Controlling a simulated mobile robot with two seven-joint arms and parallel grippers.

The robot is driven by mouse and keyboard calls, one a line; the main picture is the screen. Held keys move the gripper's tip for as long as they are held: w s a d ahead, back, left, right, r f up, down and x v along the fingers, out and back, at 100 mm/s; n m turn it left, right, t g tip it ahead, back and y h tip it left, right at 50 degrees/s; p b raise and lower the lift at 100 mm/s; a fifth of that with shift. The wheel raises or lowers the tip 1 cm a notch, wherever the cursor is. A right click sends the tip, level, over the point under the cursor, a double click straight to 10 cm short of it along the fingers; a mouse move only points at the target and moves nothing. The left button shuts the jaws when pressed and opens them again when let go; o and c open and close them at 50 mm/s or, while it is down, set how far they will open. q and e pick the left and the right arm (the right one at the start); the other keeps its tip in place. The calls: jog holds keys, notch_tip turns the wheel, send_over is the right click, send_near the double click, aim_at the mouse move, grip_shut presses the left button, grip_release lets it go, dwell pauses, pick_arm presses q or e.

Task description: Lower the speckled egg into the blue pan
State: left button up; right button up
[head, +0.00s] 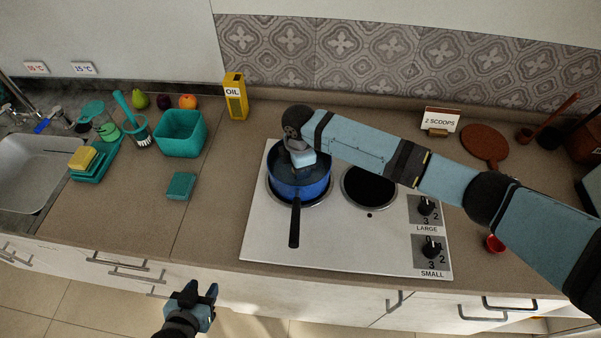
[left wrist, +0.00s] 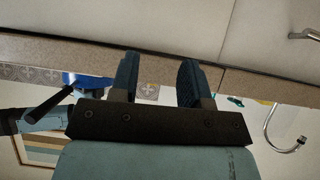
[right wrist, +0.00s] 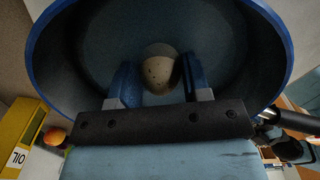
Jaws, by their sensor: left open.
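The blue pan (head: 299,191) stands on the left hotplate, its black handle (head: 294,228) toward the front. It fills much of the right wrist view (right wrist: 272,62). Whether the egg touches the pan floor cannot be told. In the head view my right wrist hides the egg and part of the pan. My left gripper (head: 195,296) is open and empty, low in front of the counter; its fingers show in the left wrist view (left wrist: 160,82).
The right hotplate (head: 369,187) is empty beside the pan. A yellow oil box (head: 235,97) stands behind left. A teal bin (head: 180,134), a teal sponge-like block (head: 180,186) and a sink (head: 28,172) are left. A round brown board (head: 485,142) lies right.

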jog(key=o, duration=0.4)
jog(key=shift+o, duration=0.2)
notch_tip(320, 180, up, 3)
jog(key=shift+r, duration=0.15)
pick_arm(q)
jog(key=shift+w+d+f+m+b, duration=0.1)
jog(key=shift+d+f+m+b, duration=0.25)
jog(key=shift+b, duration=0.5)
pick_arm(e)
notch_tip(320, 180, up, 11)
jog(key=shift+f, duration=0.2)
pick_arm(q)
jog(key=shift+d+r+h, duration=0.15)
jog(key=shift+r+h, duration=0.05)
jog(key=shift+h, duration=0.1)
pick_arm(e)
jog(key=shift+s+f, duration=0.1)
